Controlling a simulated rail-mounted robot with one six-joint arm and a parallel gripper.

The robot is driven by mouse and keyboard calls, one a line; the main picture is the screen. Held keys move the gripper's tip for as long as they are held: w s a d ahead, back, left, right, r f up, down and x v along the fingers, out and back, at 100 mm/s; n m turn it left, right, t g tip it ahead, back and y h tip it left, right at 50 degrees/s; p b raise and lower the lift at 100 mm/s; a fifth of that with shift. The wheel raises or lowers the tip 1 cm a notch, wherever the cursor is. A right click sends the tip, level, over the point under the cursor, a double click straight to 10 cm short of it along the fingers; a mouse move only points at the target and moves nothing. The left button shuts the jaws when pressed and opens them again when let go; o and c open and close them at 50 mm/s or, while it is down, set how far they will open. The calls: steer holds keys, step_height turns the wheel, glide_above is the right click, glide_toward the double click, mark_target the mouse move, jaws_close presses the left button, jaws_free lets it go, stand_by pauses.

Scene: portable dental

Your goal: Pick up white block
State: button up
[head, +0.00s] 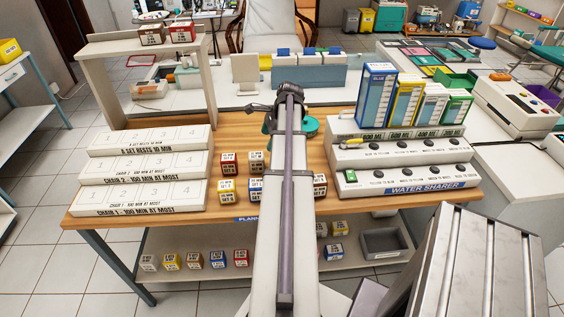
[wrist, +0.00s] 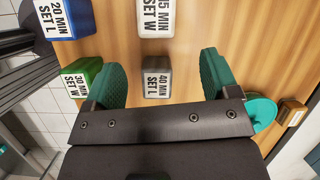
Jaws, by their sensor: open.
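Another block (wrist: 155,15) with a white label, reading "SET W", lies farther up, partly cut off by the frame edge. In the head view, my own arm hides the middle of the table and the gripper's fingers.
A green block (wrist: 80,80) sits close outside the left finger, and a blue block (wrist: 62,18) is at upper left. The head view shows red (head: 228,163) and yellow (head: 226,190) blocks, a stepped chair rack (head: 150,168) at left and a water sharer stand (head: 402,160) at right.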

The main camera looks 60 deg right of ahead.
mark_target(257, 155)
steer(key=w+f+b, duration=0.1)
steer(key=b, duration=0.1)
steer(key=w+a+f+m+b, duration=0.1)
steer(key=f, duration=0.1)
steer(key=a+f+m+b, duration=0.1)
steer(key=f+b, duration=0.1)
steer(key=shift+w+a+f+b, duration=0.15)
steer(key=shift+w+f+b, duration=0.15)
steer(key=shift+w, duration=0.1)
steer(key=b+x, duration=0.4)
steer(key=x, duration=0.1)
steer(key=shift+w+a+b, duration=0.1)
steer(key=shift+a+b, duration=0.1)
steer(key=shift+b, duration=0.2)
steer(key=shift+r, duration=0.2)
steer(key=c, duration=1)
